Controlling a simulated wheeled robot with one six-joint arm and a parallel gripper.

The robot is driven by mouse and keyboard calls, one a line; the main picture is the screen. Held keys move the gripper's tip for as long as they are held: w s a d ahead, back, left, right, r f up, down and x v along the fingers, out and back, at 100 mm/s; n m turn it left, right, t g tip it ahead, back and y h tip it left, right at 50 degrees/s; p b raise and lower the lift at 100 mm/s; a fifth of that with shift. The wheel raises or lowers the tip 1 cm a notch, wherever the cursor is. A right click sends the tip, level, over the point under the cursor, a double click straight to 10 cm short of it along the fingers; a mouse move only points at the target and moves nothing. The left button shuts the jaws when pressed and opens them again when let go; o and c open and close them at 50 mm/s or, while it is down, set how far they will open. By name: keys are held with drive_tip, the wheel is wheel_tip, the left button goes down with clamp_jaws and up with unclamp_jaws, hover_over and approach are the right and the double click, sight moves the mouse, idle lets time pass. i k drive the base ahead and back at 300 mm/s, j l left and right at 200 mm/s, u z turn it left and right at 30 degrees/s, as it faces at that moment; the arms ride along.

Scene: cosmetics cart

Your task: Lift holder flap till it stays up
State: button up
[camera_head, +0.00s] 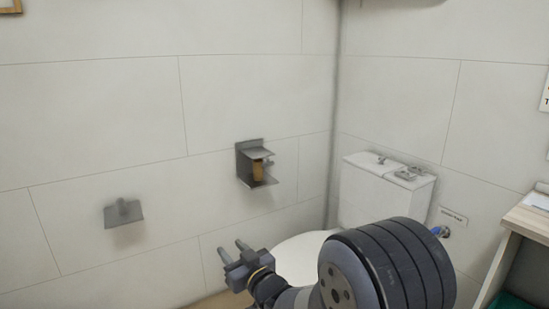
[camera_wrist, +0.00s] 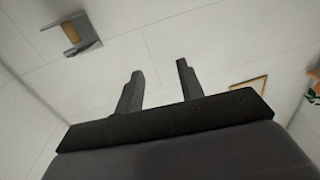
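The grey metal holder (camera_head: 243,167) is fixed to the tiled wall, with a brown roll (camera_head: 257,168) inside it. A grey flap (camera_head: 258,153) juts out over the roll at the holder's top; its exact angle is hard to tell. In the wrist view the holder (camera_wrist: 88,48) shows at the upper left with the brown roll (camera_wrist: 69,31) in it. My gripper (camera_head: 231,250) is below and a little left of the holder in the head view, clear of it. In the wrist view its two fingers (camera_wrist: 160,72) are spread with nothing between them.
A white toilet (camera_head: 300,250) with a cistern (camera_head: 385,190) stands right of the holder, partly behind my arm. A grey wall plate with a peg (camera_head: 123,213) is to the left. A wooden-topped cabinet (camera_head: 535,220) is at the right edge. The wall around the holder is clear.

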sight(258, 152)
drive_tip(key=i+l+z, duration=0.2)
drive_tip(key=i, duration=1.4)
drive_tip(key=k+j, duration=0.05)
drive_tip(key=j, duration=0.05)
